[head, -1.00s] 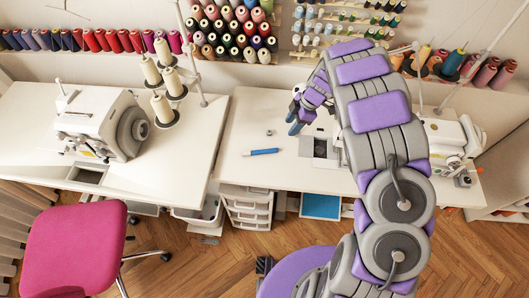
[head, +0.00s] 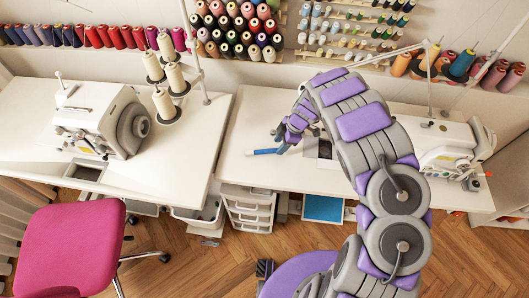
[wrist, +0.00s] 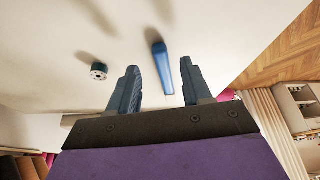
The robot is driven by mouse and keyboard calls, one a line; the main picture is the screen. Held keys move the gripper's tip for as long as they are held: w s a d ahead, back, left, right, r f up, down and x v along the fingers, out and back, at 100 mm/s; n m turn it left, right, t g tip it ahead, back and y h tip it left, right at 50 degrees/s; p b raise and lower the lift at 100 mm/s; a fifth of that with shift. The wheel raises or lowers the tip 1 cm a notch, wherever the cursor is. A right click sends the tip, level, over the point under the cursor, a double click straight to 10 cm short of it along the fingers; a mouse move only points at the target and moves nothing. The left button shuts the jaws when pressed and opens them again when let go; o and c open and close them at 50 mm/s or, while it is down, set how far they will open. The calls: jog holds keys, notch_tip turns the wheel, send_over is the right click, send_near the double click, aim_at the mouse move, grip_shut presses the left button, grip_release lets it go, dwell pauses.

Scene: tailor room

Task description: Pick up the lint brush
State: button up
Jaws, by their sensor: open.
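The lint brush (head: 266,151) appears as a slim blue stick lying on the white table (head: 240,173), left of the sewing machine. My gripper (head: 281,140) is just above its right end in the head view. In the wrist view the brush (wrist: 161,65) lies between the two open fingers of my gripper (wrist: 159,66), with its near end at the gap. The fingers look apart from it, with nothing held. Part of the brush's right end is covered by my gripper in the head view.
A small round bobbin-like part (wrist: 98,71) lies on the table left of the fingers. A white sewing machine (head: 445,145) stands at the right, another (head: 105,120) on the left table. A pink chair (head: 70,245) is at front left. The table around the brush is mostly clear.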

notch_tip(320, 180, down, 2)
jog(key=shift+s, duration=0.1)
jog(key=shift+d, duration=0.1)
jog(key=shift+c, duration=0.4)
jog(key=shift+a, duration=0.3)
jog(key=c, duration=0.4)
grip_shut()
